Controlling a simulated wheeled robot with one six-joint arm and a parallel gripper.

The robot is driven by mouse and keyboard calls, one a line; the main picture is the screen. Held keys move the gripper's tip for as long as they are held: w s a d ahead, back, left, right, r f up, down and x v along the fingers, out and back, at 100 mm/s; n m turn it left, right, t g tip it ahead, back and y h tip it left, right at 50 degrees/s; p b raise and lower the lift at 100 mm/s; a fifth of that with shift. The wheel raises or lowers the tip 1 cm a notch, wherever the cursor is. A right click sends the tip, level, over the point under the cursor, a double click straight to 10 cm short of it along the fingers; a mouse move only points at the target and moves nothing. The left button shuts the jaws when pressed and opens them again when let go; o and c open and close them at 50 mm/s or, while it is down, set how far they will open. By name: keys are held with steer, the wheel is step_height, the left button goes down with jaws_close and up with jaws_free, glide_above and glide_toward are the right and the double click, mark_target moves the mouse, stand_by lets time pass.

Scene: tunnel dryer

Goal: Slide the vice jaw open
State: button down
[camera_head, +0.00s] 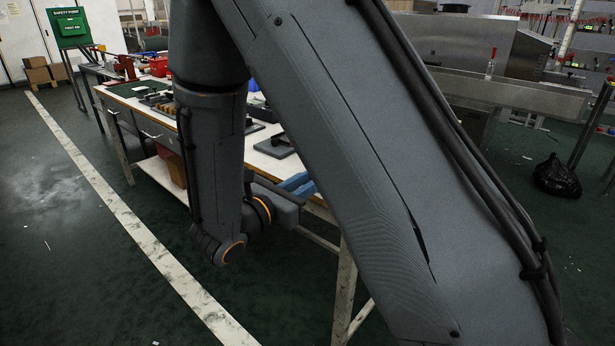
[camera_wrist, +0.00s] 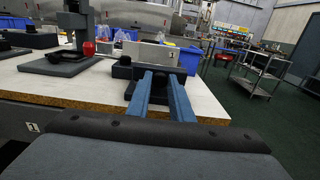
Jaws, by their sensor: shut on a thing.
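The vice shows in the wrist view as a low dark block (camera_wrist: 122,69) with a long grey block (camera_wrist: 150,54) behind it, near the front edge of the table. My gripper (camera_wrist: 162,77) reaches over the edge with two blue fingers, their tips at the vice. The fingers are shut on a dark part of the vice between them, which I take to be its jaw; the fingers hide most of it. In the head view my gripper (camera_head: 297,184) is at the table's front edge, partly behind my arm, and the vice is hidden.
The white tabletop (camera_wrist: 30,85) carries a dark press-like stand (camera_wrist: 75,45) with a red knob (camera_wrist: 88,48) to the left. Blue bins (camera_wrist: 188,60) stand behind. A metal cart (camera_wrist: 255,72) is at the right. Green floor (camera_head: 80,240) is open in front of the table.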

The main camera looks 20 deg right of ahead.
steer(key=c, duration=1.6)
jaws_free()
steer(key=v, duration=0.8)
steer(key=shift+d, duration=0.1)
